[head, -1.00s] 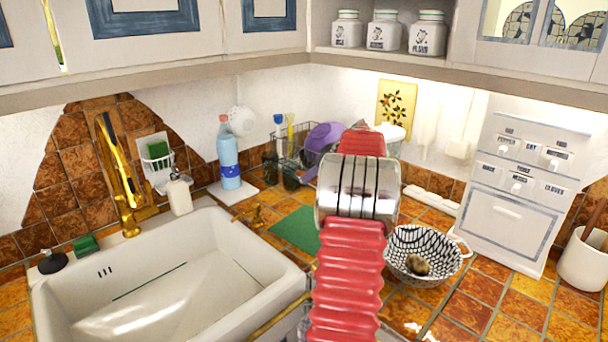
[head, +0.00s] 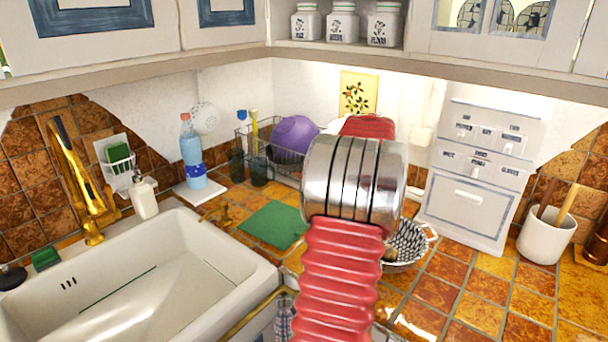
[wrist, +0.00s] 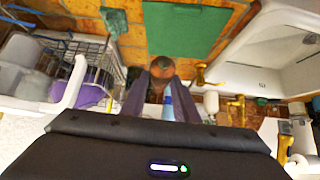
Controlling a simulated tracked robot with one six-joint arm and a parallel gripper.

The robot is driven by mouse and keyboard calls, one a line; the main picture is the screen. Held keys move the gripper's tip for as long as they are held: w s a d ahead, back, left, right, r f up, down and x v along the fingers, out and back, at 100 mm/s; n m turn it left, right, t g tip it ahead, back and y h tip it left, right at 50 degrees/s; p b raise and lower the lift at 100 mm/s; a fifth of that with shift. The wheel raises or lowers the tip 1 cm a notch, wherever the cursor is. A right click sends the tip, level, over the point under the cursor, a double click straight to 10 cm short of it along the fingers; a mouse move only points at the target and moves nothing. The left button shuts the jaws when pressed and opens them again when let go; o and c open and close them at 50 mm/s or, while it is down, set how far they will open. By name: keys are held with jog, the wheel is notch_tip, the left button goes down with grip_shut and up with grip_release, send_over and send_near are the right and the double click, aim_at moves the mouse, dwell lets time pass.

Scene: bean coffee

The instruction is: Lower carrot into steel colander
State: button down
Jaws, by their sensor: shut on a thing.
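The steel colander (head: 410,241), a perforated bowl with a light handle, stands on the tiled counter in the head view. My red and silver arm hides its left part, and a small brown item (head: 390,252) shows inside at the arm's edge. In the wrist view my gripper (wrist: 162,78) is shut on the carrot (wrist: 162,67), of which a round brown-orange end shows between the dark fingers. The rest of the carrot is hidden. In the head view my arm covers the gripper and carrot, so their height over the colander cannot be told.
A white drawer unit (head: 470,190) and a utensil pot (head: 546,235) stand right of the colander. The sink (head: 150,275), green mat (head: 273,224), bottle (head: 191,155) and dish rack with a purple bowl (head: 293,138) are to the left. Front right counter is clear.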

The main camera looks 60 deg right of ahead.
jog(key=s+a, duration=0.2)
jog(key=s, duration=1.2)
jog(key=s+a+f, duration=0.1)
jog(key=s+a, duration=0.2)
jog(key=s, duration=1.1)
jog(key=shift+f, duration=0.2)
jog(key=shift+w+d, duration=0.1)
jog(key=shift+w, duration=0.05)
jog(key=shift+w+d, duration=0.15)
jog(key=shift+w, duration=0.45)
jog(key=shift+f, duration=0.15)
jog(key=shift+f, duration=3.65)
jog(key=shift+f, duration=0.5)
